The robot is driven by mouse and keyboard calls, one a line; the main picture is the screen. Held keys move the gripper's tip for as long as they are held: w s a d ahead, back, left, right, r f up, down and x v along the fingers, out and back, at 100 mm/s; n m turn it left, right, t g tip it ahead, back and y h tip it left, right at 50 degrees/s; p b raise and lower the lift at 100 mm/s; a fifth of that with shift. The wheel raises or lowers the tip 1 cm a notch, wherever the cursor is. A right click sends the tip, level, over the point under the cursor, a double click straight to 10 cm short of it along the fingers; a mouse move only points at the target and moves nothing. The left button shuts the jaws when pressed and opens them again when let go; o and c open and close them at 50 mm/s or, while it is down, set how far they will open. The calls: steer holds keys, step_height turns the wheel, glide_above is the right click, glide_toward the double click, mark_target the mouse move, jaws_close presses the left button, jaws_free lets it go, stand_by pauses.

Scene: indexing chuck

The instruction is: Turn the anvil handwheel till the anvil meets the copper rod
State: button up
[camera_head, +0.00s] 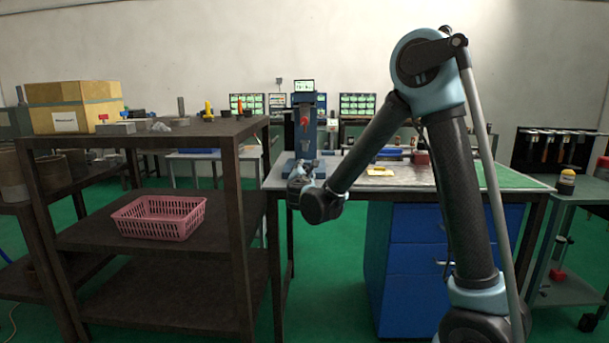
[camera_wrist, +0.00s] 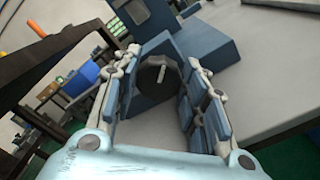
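A dark, roundish handwheel (camera_wrist: 158,80) with a short pale peg on its face sits on the blue machine (camera_wrist: 207,45) in the wrist view. The machine also shows as a blue upright (camera_head: 306,105) on the bench in the head view. My gripper (camera_wrist: 162,63) has its two fingers apart, one on each side of the wheel. I cannot tell whether either finger touches it. In the head view my gripper (camera_head: 301,175) is at the machine's foot and hides the wheel there. I cannot make out the anvil or the copper rod in either view.
A dark shelf rack (camera_head: 95,240) with a pink basket (camera_head: 160,217) stands left of the bench. The bench top (camera_head: 400,176) holds a yellow item and small parts right of the machine. A trolley (camera_head: 585,190) stands at far right. Green floor shows between rack and bench.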

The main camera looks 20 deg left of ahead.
steer(key=o, duration=0.4)
steer(key=shift+d, duration=0.1)
steer(key=v, duration=1.2)
